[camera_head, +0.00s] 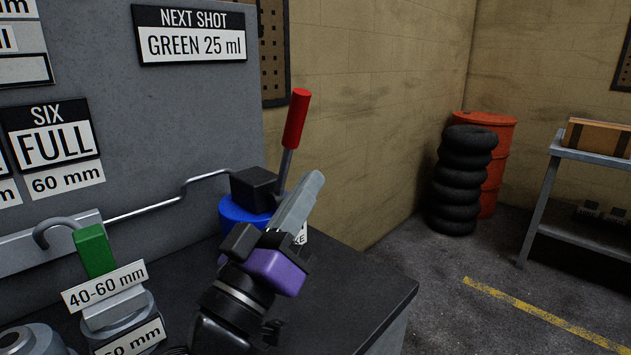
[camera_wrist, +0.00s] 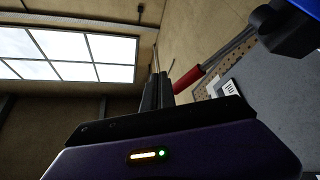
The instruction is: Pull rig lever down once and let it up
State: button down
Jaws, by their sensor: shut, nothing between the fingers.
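The rig lever has a red grip (camera_head: 296,118) on a grey rod and stands up, leaning slightly right, from a dark block on a blue base (camera_head: 240,210). My gripper (camera_head: 312,182) is shut and empty, its grey fingers pointing up and to the right. In the head view the fingers are in front of and just below the red grip, overlapping the rod's lower right side. In the wrist view the red grip (camera_wrist: 188,79) shows just right of the shut fingers (camera_wrist: 158,88). I cannot tell whether they touch. The lever's lower part is partly hidden by my gripper.
A grey panel with a sign reading "NEXT SHOT GREEN 25 ml" (camera_head: 192,34) stands behind. A bent metal pipe (camera_head: 150,207) runs to the lever's block. Stacked tyres (camera_head: 461,180) stand farther right.

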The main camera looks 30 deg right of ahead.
jog(key=v, duration=0.6)
jog(key=shift+a, duration=0.4)
jog(key=shift+s, duration=0.1)
